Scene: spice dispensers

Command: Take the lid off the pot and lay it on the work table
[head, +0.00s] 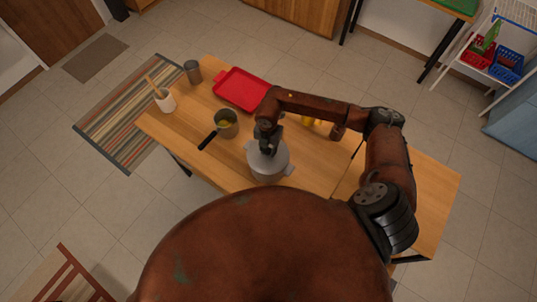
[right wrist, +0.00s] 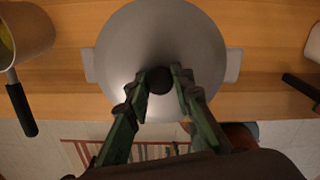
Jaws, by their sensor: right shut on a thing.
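The pot (head: 268,177) is grey with two side handles and stands near the front edge of the wooden work table (head: 315,163). Its grey lid (head: 278,160) is on top of it and also fills the middle of the right wrist view (right wrist: 160,35). My right gripper (head: 267,146) reaches down over the lid. In the right wrist view its fingers (right wrist: 160,82) are closed around the lid's dark round knob. The gripper hides part of the lid in the head view. My left gripper does not show.
A saucepan (head: 226,124) with a black handle stands left of the pot. A red tray (head: 242,89), a grey cup (head: 193,71) and a white utensil holder (head: 165,100) are farther back. Something yellow (head: 308,121) lies partly behind my right arm. Bare table shows right of the pot.

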